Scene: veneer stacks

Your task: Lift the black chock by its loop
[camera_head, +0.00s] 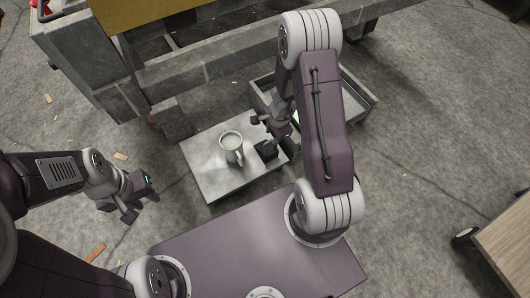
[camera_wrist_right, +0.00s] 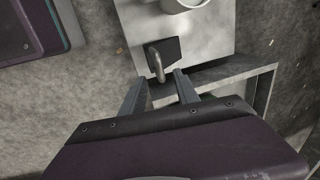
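The black chock (camera_head: 266,151) sits on a light grey board, right of a white mug. In the right wrist view the chock (camera_wrist_right: 171,47) shows as a dark block with a grey loop (camera_wrist_right: 157,65) standing up from it. My right gripper (camera_wrist_right: 160,77) is open, and the near end of the loop appears between its fingertips; I cannot tell how far below them it is. In the head view my right gripper (camera_head: 272,130) is partly hidden by its own arm. My left gripper (camera_head: 141,203) is open and empty over the floor at the left.
The mug (camera_head: 231,147) stands close to the chock on the board (camera_head: 212,183). A grey open-topped box (camera_head: 364,101) lies behind and right of the board. A grey workbench frame (camera_head: 205,66) crosses the back. Wood scraps (camera_head: 95,252) lie on the floor at left.

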